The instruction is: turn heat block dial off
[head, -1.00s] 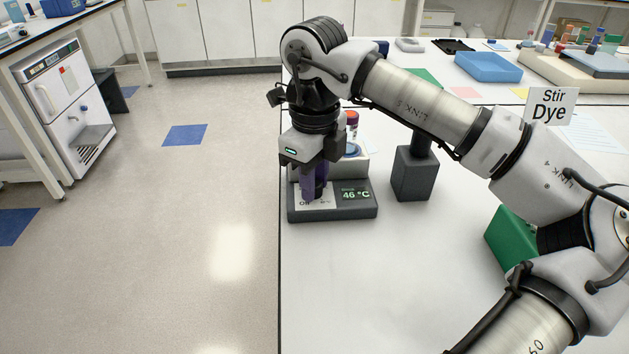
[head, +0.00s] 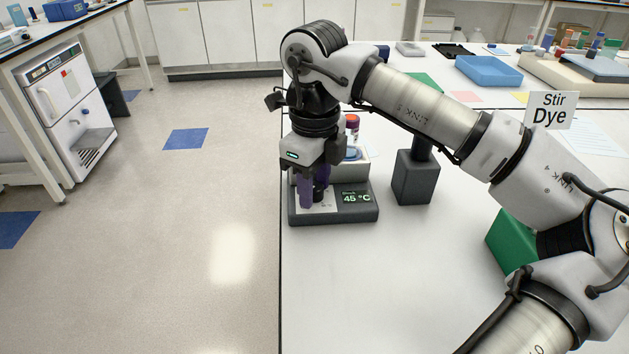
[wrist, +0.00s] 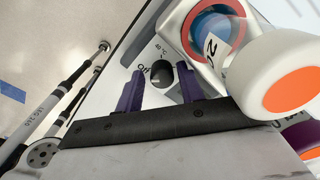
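The heat block (head: 358,213) is a dark grey unit at the left edge of the white bench. Its green display (head: 357,198) reads 45 °C. My gripper (head: 314,191) points down over its white control panel, with purple fingers apart. In the wrist view, the black dial (wrist: 160,74) lies between the fingertips of my gripper (wrist: 160,76), with a gap visible on each side. Which way the dial points is too small to tell.
A vial with an orange-marked white cap (wrist: 290,75) stands in the block, close beside my gripper. A dark grey stand (head: 415,178) is to the right of the block. A green box (head: 510,240) sits under my arm. The front bench is clear.

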